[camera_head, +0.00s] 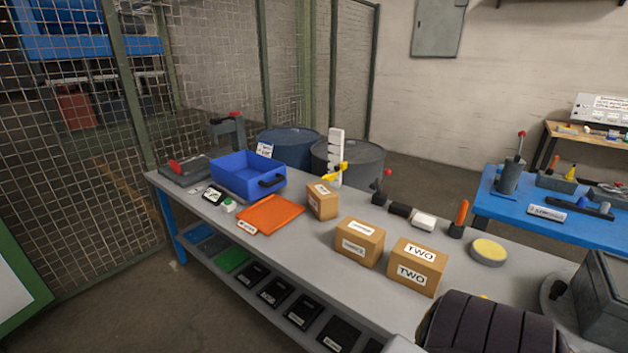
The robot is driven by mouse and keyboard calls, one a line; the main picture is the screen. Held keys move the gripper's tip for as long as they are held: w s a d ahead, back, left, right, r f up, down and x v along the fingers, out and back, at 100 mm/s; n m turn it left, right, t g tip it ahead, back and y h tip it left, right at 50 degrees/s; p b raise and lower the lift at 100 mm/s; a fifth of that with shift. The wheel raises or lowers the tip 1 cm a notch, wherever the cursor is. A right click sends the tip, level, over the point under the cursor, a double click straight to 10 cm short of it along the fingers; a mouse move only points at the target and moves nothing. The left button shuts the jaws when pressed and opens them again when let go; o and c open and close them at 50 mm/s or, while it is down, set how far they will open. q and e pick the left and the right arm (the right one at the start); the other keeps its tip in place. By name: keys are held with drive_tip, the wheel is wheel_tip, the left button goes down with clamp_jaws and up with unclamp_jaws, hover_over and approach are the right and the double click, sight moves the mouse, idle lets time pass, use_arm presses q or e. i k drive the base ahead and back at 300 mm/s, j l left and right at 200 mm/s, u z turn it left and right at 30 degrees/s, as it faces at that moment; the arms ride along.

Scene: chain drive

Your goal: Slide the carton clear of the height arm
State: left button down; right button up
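A small brown carton (322,201) with a white label stands upright on the grey bench, at the foot of the height gauge. The gauge has a white upright post (336,148) with a yellow height arm (334,172) reaching out to the left. In this view the arm is just above and behind the carton's top; I cannot tell whether they touch. The label's writing is too small to read. Neither of my grippers shows in the head view.
An orange mat (270,214) lies left of the carton, with a blue bin (247,173) behind it. Two larger cartons (360,242) (418,265) stand to the right, the second marked TWO. Dark blocks and a white block (424,221) sit behind. A dark ribbed shape fills the lower right.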

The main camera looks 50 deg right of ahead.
sight(323, 201)
drive_tip(key=i, duration=0.8)
drive_tip(key=i+j+z, duration=0.15)
drive_tip(key=i+z, duration=0.5)
drive_tip(key=z, duration=0.3)
drive_tip(key=i+z, duration=0.15)
drive_tip(key=z, duration=0.25)
drive_tip(key=i+j+z, duration=0.15)
drive_tip(key=z, duration=0.3)
drive_tip(key=i+j+z, duration=0.15)
drive_tip(key=z, duration=0.25)
drive_tip(key=i+z, duration=0.2)
drive_tip(key=z, duration=0.3)
drive_tip(key=i+j+z, duration=0.15)
drive_tip(key=z, duration=0.35)
drive_tip(key=i+j+z, duration=0.1)
drive_tip(key=j+z, duration=0.15)
drive_tip(key=z, duration=0.25)
drive_tip(key=k+u, duration=0.35)
drive_tip(key=k, duration=0.2)
